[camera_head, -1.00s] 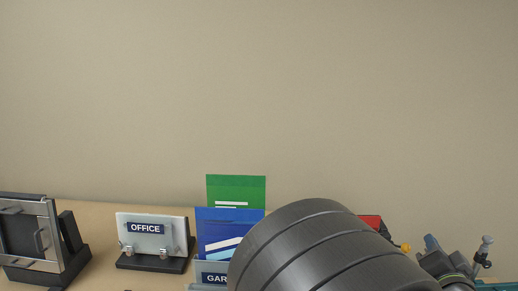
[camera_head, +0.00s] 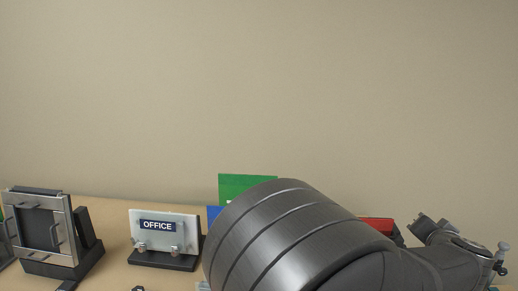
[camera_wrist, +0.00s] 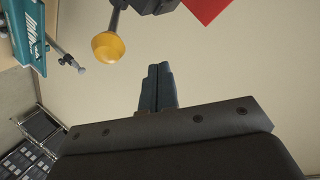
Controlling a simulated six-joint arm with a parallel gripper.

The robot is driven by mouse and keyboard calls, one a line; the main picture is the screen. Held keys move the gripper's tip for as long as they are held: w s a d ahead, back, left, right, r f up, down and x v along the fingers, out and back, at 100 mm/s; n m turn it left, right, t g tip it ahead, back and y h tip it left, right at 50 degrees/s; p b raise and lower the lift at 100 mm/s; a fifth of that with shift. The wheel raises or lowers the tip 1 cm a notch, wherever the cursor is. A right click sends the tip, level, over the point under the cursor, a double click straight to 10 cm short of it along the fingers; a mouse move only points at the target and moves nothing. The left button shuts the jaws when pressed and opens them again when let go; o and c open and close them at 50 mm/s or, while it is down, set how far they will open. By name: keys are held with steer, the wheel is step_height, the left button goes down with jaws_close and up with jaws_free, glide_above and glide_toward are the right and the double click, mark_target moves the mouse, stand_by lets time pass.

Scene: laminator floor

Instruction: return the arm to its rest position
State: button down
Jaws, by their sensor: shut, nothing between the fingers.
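My gripper (camera_wrist: 157,88) shows in the wrist view with its two blue-grey fingers together and nothing between them. The fingers point over bare tan surface, apart from the objects around them. In the head view my large dark arm link (camera_head: 290,235) fills the lower middle. More dark parts of my arm reach to the right; I cannot make out the fingertips there.
An OFFICE sign stand (camera_head: 166,236), a metal-framed device (camera_head: 40,232) and a green folder (camera_head: 246,187) stand left of or behind my arm. A red object (camera_head: 378,224) is behind it. A yellow knob (camera_wrist: 108,46) and teal machine (camera_wrist: 28,38) are near my gripper.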

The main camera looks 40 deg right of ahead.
steer(key=shift+w+d+r+n+g+y, duration=0.15)
steer(key=shift+w+d+r+g+y, duration=0.15)
steer(key=shift+w+d+g+y, duration=0.35)
steer(key=shift+w+d+r+n+g+y, duration=0.15)
steer(key=shift+w+d+r+g+y, duration=0.15)
steer(key=shift+w+d+g+y, duration=0.3)
